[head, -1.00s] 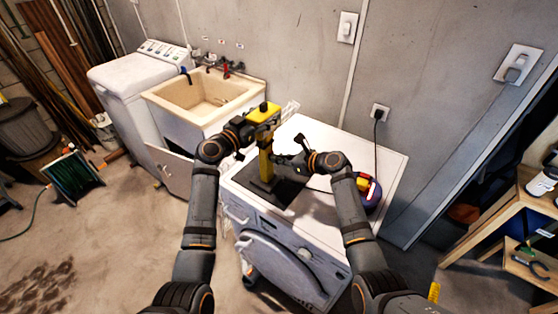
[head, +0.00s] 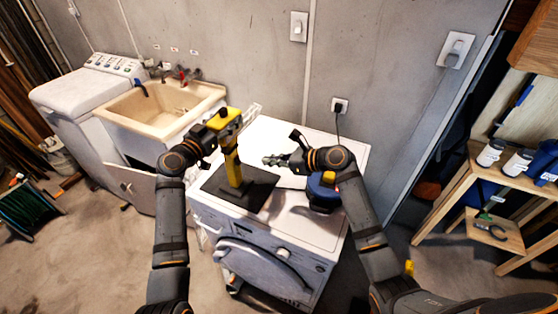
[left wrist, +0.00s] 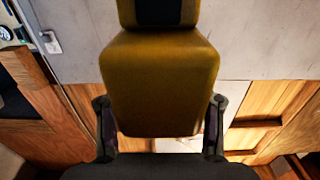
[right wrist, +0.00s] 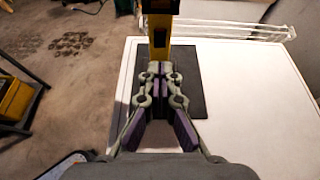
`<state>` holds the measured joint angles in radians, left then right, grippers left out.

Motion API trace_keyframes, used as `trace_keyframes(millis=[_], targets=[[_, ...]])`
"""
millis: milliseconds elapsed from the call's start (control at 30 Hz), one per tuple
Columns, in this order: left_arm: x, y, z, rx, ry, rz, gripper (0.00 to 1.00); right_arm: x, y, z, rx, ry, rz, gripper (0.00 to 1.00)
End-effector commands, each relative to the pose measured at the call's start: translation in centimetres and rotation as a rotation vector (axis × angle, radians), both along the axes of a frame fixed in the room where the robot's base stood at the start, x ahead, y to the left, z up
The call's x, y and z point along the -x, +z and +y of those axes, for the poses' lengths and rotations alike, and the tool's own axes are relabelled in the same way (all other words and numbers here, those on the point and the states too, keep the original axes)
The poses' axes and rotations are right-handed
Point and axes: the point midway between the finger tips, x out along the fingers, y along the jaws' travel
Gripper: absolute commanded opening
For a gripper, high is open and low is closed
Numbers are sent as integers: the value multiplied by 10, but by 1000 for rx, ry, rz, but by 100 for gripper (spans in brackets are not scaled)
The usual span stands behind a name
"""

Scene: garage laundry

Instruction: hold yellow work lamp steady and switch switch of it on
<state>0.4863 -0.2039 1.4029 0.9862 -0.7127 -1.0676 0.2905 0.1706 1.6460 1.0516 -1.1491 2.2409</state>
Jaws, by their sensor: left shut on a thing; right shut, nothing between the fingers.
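The yellow work lamp stands upright on a dark base plate (head: 256,193) on top of the white front-loading machine (head: 290,229). Its yellow post (head: 233,168) carries a yellow head (head: 224,118). My left gripper (head: 213,134) is shut on the lamp at its head; in the left wrist view the yellow body (left wrist: 160,85) fills the space between the fingers (left wrist: 160,130). My right gripper (head: 268,160) is shut and empty, to the right of the post and apart from it. In the right wrist view its closed fingers (right wrist: 160,75) point toward the post (right wrist: 159,35). I cannot make out the switch.
A dark blue round object (head: 323,192) with a yellow part sits on the machine under my right forearm. A cord runs up to a wall outlet (head: 340,105). A beige sink (head: 165,105) is at the left. A wooden shelf (head: 470,185) stands at the right.

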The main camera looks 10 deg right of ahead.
Motion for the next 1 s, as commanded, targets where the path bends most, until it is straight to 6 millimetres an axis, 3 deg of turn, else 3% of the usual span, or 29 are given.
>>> trace_keyframes(millis=[100, 267, 567, 700, 1000], targets=[[1, -3, -1, 1, -2, 7, 0, 12, 7, -15, 5, 0, 1, 0], [1, -3, 0, 1, -2, 7, 0, 20, 12, -24, 2, 0, 2, 0], [1, -3, 0, -1, -2, 7, 0, 21, 14, -25, 1, 1, 1, 0], [0, -3, 0, -1, -2, 7, 0, 24, 0, -28, -3, -1, 1, 0], [0, -3, 0, -1, -2, 7, 0, 21, 1, -25, -6, -1, -4, 0]])
